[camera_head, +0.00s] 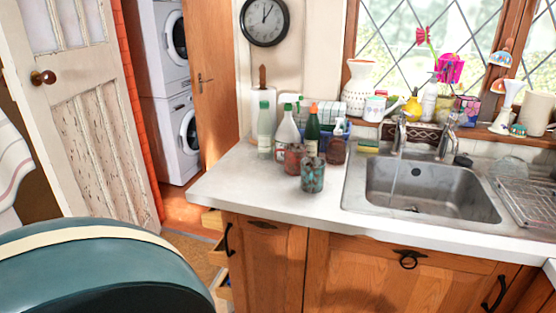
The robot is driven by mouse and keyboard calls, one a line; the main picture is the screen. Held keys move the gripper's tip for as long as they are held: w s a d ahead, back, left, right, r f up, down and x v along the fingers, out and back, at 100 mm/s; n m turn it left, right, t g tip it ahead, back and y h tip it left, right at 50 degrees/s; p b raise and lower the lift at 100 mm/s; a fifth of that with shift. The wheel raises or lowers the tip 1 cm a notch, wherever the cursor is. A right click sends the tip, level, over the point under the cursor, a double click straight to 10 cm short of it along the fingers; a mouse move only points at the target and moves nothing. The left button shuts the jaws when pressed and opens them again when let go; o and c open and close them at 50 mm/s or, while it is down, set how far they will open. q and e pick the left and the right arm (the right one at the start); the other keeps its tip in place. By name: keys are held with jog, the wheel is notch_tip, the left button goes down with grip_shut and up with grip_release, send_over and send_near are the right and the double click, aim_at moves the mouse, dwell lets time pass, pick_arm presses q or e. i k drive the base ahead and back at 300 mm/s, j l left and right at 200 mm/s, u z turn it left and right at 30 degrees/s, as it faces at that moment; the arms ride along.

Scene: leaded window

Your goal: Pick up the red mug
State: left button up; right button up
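A reddish, mottled mug-like cup (294,159) stands on the white counter left of the sink. It is the closest match to a red mug in view; I cannot make out a handle. A teal and rust mottled cup (313,176) stands just in front of it and to the right, covering part of it. Bottles stand close behind the reddish cup. Neither of my grippers is in view.
Several bottles (264,130) crowd the counter (245,181) behind the cups. A steel sink (430,188) lies to the right. The counter's front left is clear. A drawer (218,253) stands open below. A rounded teal shape, unclear what, fills the lower left.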

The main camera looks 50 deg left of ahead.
aim_at(290, 159)
jog(key=j+u, duration=0.15)
jog(key=j, duration=0.5)
jog(key=j+u, duration=0.15)
jog(key=j, duration=0.55)
jog(key=j+u, duration=0.15)
jog(key=j, duration=0.5)
jog(key=j+u, duration=0.15)
jog(key=j, duration=0.55)
jog(key=i+j+u, duration=0.15)
jog(key=j, duration=0.5)
